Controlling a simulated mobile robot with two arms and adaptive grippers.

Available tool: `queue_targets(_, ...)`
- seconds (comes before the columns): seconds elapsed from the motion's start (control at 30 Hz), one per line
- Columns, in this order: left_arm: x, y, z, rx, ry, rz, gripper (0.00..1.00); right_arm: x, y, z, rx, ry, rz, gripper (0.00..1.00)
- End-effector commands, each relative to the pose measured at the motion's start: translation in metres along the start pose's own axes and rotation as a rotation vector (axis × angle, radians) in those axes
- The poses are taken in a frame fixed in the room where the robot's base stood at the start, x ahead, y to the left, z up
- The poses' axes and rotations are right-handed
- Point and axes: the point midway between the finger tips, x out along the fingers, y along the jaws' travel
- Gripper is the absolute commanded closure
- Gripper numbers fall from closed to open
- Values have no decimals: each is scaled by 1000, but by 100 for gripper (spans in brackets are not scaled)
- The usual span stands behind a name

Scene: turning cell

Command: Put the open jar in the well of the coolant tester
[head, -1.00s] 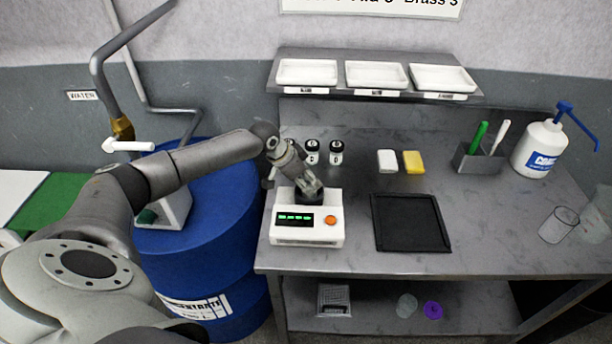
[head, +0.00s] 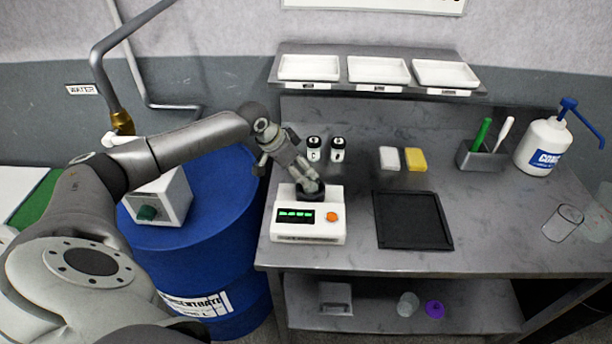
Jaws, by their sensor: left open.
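The coolant tester (head: 290,229) is a white box with a green display and an orange button, at the left front of the bench. My left gripper (head: 312,187) is open, tilted down at the dark round well at the back of the tester. Its fingers cover most of the well, so I cannot tell whether a jar sits in it. A clear, open-looking container (head: 563,222) is at the right of the bench. A small clear jar (head: 408,304) is on the lower shelf beside a purple lid (head: 434,309). My right gripper is not in view.
Two black-capped bottles (head: 314,149) stand just behind the tester. A black tray (head: 446,243) lies to its right, with white and yellow blocks (head: 415,159) behind. A blue drum (head: 225,260) is left of the bench. A pump bottle (head: 541,146) stands at the back right.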

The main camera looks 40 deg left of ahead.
Motion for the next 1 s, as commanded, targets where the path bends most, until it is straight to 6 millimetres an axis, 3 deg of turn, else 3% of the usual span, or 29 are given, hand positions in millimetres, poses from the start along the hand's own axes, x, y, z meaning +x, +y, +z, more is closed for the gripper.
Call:
queue_targets(0.2, -44, 0, 2, 3, -1, -3, 36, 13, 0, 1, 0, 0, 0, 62)
queue_targets(0.4, -67, 0, 1, 0, 0, -1, 36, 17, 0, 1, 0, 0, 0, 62)
queue_targets(1.0, -71, 0, 0, 0, -1, 0, 36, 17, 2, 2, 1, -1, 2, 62)
